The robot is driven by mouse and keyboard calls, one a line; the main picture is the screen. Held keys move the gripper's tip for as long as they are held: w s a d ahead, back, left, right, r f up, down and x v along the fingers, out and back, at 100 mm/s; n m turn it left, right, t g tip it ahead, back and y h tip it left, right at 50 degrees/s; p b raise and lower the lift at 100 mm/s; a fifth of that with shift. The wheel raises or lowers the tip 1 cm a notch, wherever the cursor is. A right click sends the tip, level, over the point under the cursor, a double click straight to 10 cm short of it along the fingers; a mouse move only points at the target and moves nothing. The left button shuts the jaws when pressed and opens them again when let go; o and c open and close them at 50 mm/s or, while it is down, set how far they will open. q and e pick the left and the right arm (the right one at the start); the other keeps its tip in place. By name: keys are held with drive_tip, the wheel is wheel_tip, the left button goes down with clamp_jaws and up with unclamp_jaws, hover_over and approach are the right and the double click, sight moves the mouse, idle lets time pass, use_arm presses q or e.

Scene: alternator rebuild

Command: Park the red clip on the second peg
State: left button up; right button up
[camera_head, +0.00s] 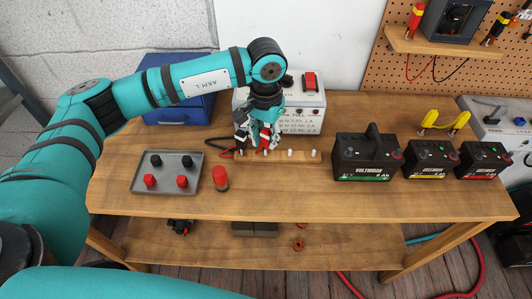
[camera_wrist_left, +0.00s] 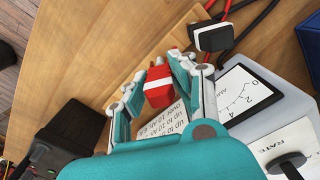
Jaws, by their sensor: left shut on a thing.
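The red clip (camera_head: 265,136) is between the fingers of my left gripper (camera_head: 257,146), over the wooden rail (camera_head: 302,160) with small white pegs. In the left wrist view the fingers close on the red clip (camera_wrist_left: 158,90) from both sides, and its pale band shows. The clip is over or close to the rail's second peg from the left; I cannot tell whether it touches. A black clip (camera_wrist_left: 212,38) lies at the rail beside it in the left wrist view, with dark and red leads. My right gripper is not in view.
A grey meter box (camera_head: 306,115) with a red switch stands right behind the rail. A metal tray (camera_head: 167,184) with red and black caps and a red cylinder (camera_head: 220,179) are at left. Batteries, including a large black one (camera_head: 366,158), stand at right.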

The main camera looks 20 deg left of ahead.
use_arm(q)
drive_tip(key=shift+f, duration=0.25)
drive_tip(key=o, duration=0.9)
drive_tip(key=shift+o, duration=0.2)
drive_tip(key=shift+r, duration=0.1)
wheel_tip(320, 180, up, 8)
drive_tip(key=p, duration=0.3)
drive_tip(key=shift+r, duration=0.2)
